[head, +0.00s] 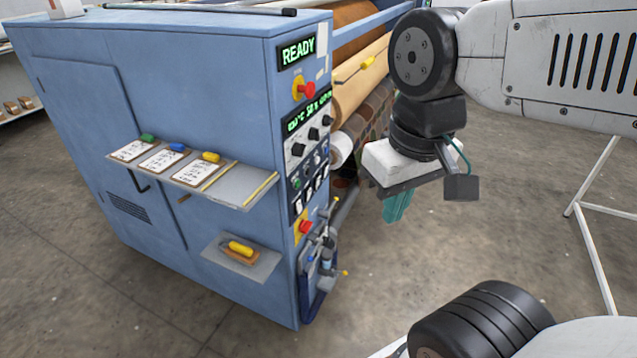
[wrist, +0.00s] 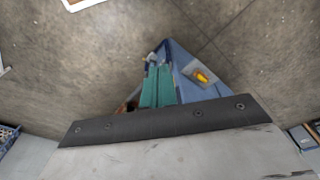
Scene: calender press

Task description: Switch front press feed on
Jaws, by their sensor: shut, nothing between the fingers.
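The blue press cabinet (head: 200,100) stands left of centre in the head view. Its narrow end face carries a green-lit READY display (head: 298,52), a red button (head: 306,90) on yellow, and a second display (head: 309,113). Below are black knobs (head: 298,150) and a block of small switches (head: 308,183). Their labels are too small to read, so I cannot tell which one is the front press feed. My gripper (head: 396,208), with teal fingers, hangs to the right of the panel, apart from it. In the wrist view the fingers (wrist: 158,86) are together and empty.
A shelf (head: 235,190) with clipboards sticks out from the cabinet's side. A lower shelf (head: 240,262) holds a yellow-handled tool. A lower red button (head: 305,227) and fittings (head: 325,250) project below the panel. Rollers (head: 358,85) lie behind. A white frame (head: 590,230) stands at right.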

